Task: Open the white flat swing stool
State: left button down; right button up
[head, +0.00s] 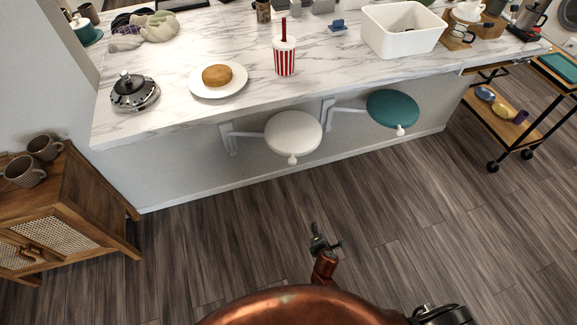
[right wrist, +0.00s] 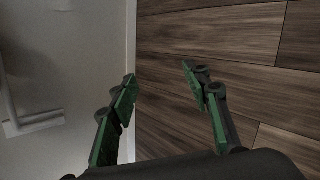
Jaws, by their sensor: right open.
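The white swing stool (head: 293,130) is under the front edge of the marble counter. Its round flat seat sits to the right of its wall bracket (head: 228,138), joined by a white arm running close along the wall. A small knob shows at the seat's front. My right gripper (head: 327,237) is in front of the stool, apart from it, over the floor. In the right wrist view its green fingers (right wrist: 158,76) are spread with nothing between them. A white bracket part (right wrist: 34,123) shows at the left there; I cannot tell whose it is. My left gripper is not in view.
A teal swing stool (head: 393,107) is to the right of the white one. The counter (head: 190,50) holds a plate with a bun, a striped cup (head: 284,57) and a white bin. A wooden cabinet (head: 70,220) stands left, a cart (head: 510,125) right. The floor between is clear.

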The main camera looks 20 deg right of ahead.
jog(key=w+a+r+n+t+h+b, duration=0.1)
jog(key=w+a+r+n+t+b, duration=0.1)
jog(key=w+r+n+b, duration=0.4)
jog(key=w+a+r+n+t+b, duration=0.2)
jog(key=w+r+t, duration=0.1)
jog(key=w, duration=0.5)
jog(key=n+t+h+b, duration=0.2)
jog(key=n+t+b, duration=0.1)
jog(key=n+b, duration=0.25)
send_near(292, 163)
jog(key=x, duration=0.4)
jog(key=shift+n, duration=0.45)
jog(key=b+x, duration=0.2)
jog(key=x, duration=0.4)
jog(key=shift+w, duration=0.1)
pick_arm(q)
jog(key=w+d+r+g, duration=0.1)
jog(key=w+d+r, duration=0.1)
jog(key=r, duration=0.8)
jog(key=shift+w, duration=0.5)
pick_arm(e)
jog(key=shift+w+d+r, duration=0.15)
jog(key=shift+w, duration=0.2)
jog(key=shift+c, duration=0.7)
grip_shut()
